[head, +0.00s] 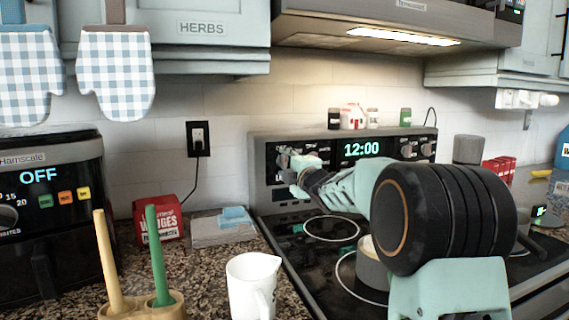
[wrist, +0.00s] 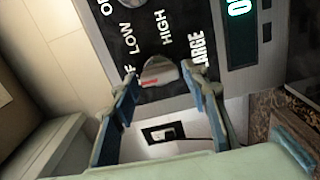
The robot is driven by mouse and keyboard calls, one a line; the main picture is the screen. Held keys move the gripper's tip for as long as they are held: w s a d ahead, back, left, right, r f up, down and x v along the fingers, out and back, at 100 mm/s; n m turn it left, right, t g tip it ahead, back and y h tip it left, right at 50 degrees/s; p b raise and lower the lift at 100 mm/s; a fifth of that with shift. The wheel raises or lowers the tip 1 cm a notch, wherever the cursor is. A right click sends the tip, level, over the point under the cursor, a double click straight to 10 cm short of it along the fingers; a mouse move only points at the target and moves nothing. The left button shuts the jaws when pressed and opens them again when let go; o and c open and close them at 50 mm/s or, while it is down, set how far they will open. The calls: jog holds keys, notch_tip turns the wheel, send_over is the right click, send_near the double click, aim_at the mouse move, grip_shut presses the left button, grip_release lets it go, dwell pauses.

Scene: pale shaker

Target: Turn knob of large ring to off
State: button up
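The large-ring knob (wrist: 160,72) is a small silver knob with a red mark, on the dark stove panel in the wrist view. The words LOW, HIGH and LARGE show around it, and an OFF label is partly covered by a finger. My gripper (wrist: 158,69) has its two fingers apart, one on each side of the knob. Narrow gaps seem to show, but I cannot tell for certain whether either finger touches it. In the head view my gripper (head: 293,168) is at the left end of the stove's back panel (head: 345,135) and hides most of the knob.
The stove display (head: 362,148) reads 12:00, with more knobs (head: 407,151) to its right. A pot (head: 371,270) stands on the cooktop below my arm. A white mug (head: 250,285), a red box (head: 157,221) and an air fryer (head: 45,215) stand on the left counter.

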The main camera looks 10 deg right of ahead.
jog(key=shift+o, duration=0.7)
jog(key=shift+s, duration=0.45)
jog(key=s+d+b, duration=0.1)
jog(key=s+b, duration=0.1)
jog(key=s, duration=0.6)
jog(key=shift+d+b, duration=0.3)
jog(key=shift+d, duration=0.05)
dwell(0.4)
